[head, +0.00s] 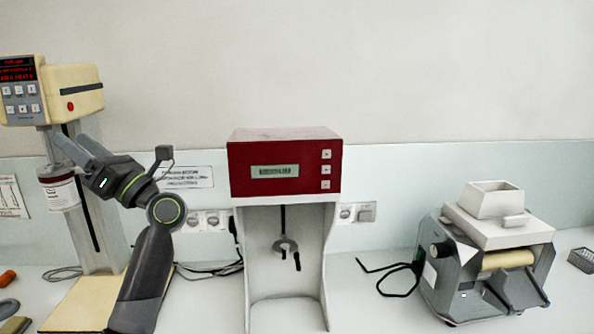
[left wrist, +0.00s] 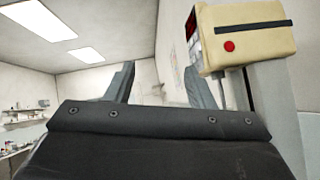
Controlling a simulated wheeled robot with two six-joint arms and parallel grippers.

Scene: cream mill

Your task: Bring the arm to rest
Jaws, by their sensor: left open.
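My left arm comes up from the bottom of the head view. Its gripper (head: 72,148) is raised in front of the cream-coloured machine (head: 75,85) on the left, with the fingers pointing up and left. In the left wrist view the two grey fingers (left wrist: 160,85) stand apart with nothing between them, so the gripper is open and empty. The cream machine head (left wrist: 245,45) shows to the right there, close to the right finger. A labelled cylinder (head: 60,194) is just below the fingers in the head view; whether they touch it I cannot tell. My right gripper is not in view.
A red-topped machine (head: 285,170) with a hook-like stirrer stands in the middle. A grey mill with a white hopper (head: 495,200) stands at the right. Cables lie on the counter between them. An orange-handled item (head: 7,278) lies at the far left.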

